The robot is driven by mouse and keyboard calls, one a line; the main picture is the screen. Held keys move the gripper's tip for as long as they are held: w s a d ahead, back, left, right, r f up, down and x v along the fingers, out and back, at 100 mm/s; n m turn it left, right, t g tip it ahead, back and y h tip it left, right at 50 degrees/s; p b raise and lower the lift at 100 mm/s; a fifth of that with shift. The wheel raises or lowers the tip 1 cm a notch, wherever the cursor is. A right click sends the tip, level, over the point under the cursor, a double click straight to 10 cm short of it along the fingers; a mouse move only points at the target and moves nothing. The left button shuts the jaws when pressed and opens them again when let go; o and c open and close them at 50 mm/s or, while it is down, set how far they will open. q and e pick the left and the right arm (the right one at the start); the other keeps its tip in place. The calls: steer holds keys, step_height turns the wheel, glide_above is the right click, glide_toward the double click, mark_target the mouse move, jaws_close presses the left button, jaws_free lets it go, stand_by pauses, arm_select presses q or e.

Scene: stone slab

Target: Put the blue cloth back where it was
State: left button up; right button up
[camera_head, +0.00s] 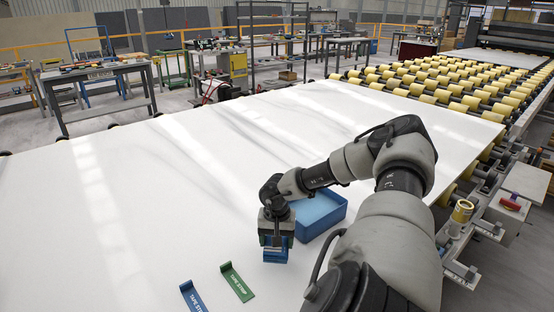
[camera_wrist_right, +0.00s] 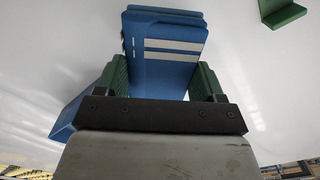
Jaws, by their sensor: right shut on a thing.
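My right gripper (camera_head: 277,240) is shut on a folded blue cloth (camera_head: 275,256), over the white slab just left of the blue tray (camera_head: 340,214). In the right wrist view the cloth (camera_wrist_right: 165,48) shows pale stripes and sits between the green fingers. Whether its lower edge touches the slab I cannot tell. The tray is open-topped with a light blue inside, and my arm hides part of it. A corner of the tray (camera_wrist_right: 70,116) shows at the left in the right wrist view. My left gripper is not in view.
A green tape strip holder (camera_head: 237,283) and a blue one (camera_head: 190,297) lie on the slab (camera_head: 130,210) in front of the gripper. The green one (camera_wrist_right: 284,12) also shows in the right wrist view. The slab's left and far areas are clear. Yellow rollers (camera_head: 455,88) lie beyond.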

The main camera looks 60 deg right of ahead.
mark_target(277, 249)
steer(key=shift+f+p, duration=0.3)
steer(key=shift+f, duration=1.7)
steer(key=shift+f, duration=0.15)
steer(key=o, duration=0.8)
step_height(277, 249, up, 12)
steer(key=shift+r+b, duration=0.2)
steer(key=shift+b, duration=0.45)
